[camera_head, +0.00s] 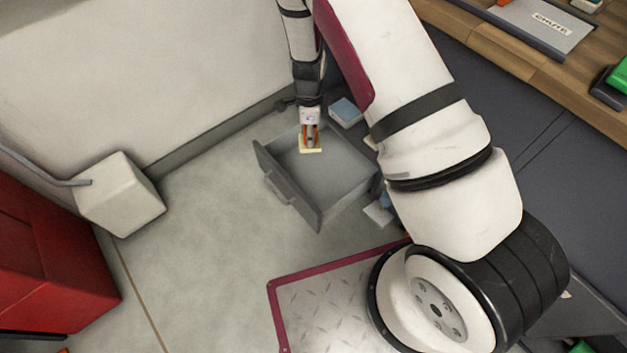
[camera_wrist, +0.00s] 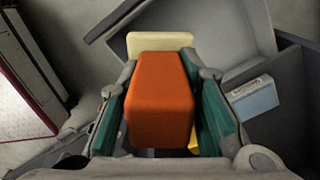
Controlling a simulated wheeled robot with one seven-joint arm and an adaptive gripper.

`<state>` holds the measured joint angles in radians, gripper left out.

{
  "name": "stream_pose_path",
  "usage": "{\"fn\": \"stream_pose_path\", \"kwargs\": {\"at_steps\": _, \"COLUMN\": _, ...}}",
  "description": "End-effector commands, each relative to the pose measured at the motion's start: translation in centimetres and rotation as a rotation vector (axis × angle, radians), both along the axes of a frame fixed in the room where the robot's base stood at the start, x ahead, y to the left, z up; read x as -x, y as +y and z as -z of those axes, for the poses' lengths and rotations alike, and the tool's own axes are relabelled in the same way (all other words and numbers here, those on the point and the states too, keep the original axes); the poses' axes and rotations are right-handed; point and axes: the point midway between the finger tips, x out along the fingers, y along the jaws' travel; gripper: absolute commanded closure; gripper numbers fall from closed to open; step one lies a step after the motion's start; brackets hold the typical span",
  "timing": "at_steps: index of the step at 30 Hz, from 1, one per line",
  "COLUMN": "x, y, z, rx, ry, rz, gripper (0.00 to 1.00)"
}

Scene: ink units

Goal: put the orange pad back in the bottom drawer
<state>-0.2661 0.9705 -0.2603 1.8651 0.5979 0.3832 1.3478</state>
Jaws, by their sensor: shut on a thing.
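The orange pad (camera_wrist: 158,100) is a block with rounded edges and a cream plate (camera_wrist: 160,42) at its far end. My gripper (camera_wrist: 160,95) is shut on it, with a green-lined finger along each side. In the head view my gripper (camera_head: 310,134) hangs over the back part of an open grey drawer (camera_head: 284,178), with the cream plate (camera_head: 311,151) lowest. The drawer is low, near the floor, and its bare interior shows. The drawer (camera_wrist: 205,50) also fills the upper part of the wrist view. I cannot tell whether the pad touches the drawer floor.
A small blue box (camera_head: 345,111) lies beside the drawer's back right; it also shows in the wrist view (camera_wrist: 252,98). Another pale blue item (camera_head: 378,212) is partly hidden by my arm. A white block (camera_head: 120,193) and a red cabinet (camera_head: 45,260) stand left. The floor between is clear.

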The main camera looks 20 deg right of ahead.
Motion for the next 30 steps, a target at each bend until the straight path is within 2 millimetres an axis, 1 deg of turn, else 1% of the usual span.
{"fn": "stream_pose_path", "kwargs": {"at_steps": 1, "x": 0.2, "y": -0.5, "z": 3.7, "rx": 0.003, "ry": 0.009, "rz": 0.123, "gripper": 1.0}}
{"fn": "stream_pose_path", "kwargs": {"at_steps": 2, "x": 0.2, "y": -0.7, "z": 5.5, "rx": 0.003, "ry": 0.009, "rz": 0.203, "gripper": 1.0}}
{"fn": "stream_pose_path", "kwargs": {"at_steps": 3, "x": 0.3, "y": -1.1, "z": 7.7, "rx": 0.003, "ry": 0.007, "rz": 0.309, "gripper": 1.0}}
{"fn": "stream_pose_path", "kwargs": {"at_steps": 5, "x": 0.6, "y": -1.7, "z": 10.9, "rx": 0.003, "ry": 0.007, "rz": 0.456, "gripper": 1.0}}
{"fn": "stream_pose_path", "kwargs": {"at_steps": 6, "x": 0.9, "y": -2.0, "z": 12.7, "rx": 0.002, "ry": 0.007, "rz": 0.544, "gripper": 1.0}}
{"fn": "stream_pose_path", "kwargs": {"at_steps": 9, "x": 1.6, "y": -2.8, "z": 16.6, "rx": -0.001, "ry": 0.005, "rz": 0.73, "gripper": 1.0}}
{"fn": "stream_pose_path", "kwargs": {"at_steps": 10, "x": 1.9, "y": -3.1, "z": 17.5, "rx": 0.001, "ry": 0.004, "rz": 0.776, "gripper": 1.0}}
{"fn": "stream_pose_path", "kwargs": {"at_steps": 12, "x": 2.3, "y": -3.5, "z": 19.2, "rx": 0.0, "ry": 0.003, "rz": 0.858, "gripper": 1.0}}
{"fn": "stream_pose_path", "kwargs": {"at_steps": 15, "x": 2.7, "y": -3.8, "z": 20.6, "rx": -0.002, "ry": 0.001, "rz": 0.929, "gripper": 1.0}}
{"fn": "stream_pose_path", "kwargs": {"at_steps": 17, "x": 2.8, "y": -3.9, "z": 21.1, "rx": -0.002, "ry": 0.0, "rz": 0.951, "gripper": 1.0}}
{"fn": "stream_pose_path", "kwargs": {"at_steps": 20, "x": 2.9, "y": -4.0, "z": 22.3, "rx": -0.002, "ry": 0.001, "rz": 0.962, "gripper": 1.0}}
{"fn": "stream_pose_path", "kwargs": {"at_steps": 27, "x": 2.9, "y": -3.9, "z": 26.5, "rx": -0.002, "ry": 0.0, "rz": 0.957, "gripper": 1.0}}
{"fn": "stream_pose_path", "kwargs": {"at_steps": 30, "x": 2.9, "y": -3.9, "z": 27.4, "rx": -0.002, "ry": 0.0, "rz": 0.956, "gripper": 1.0}}
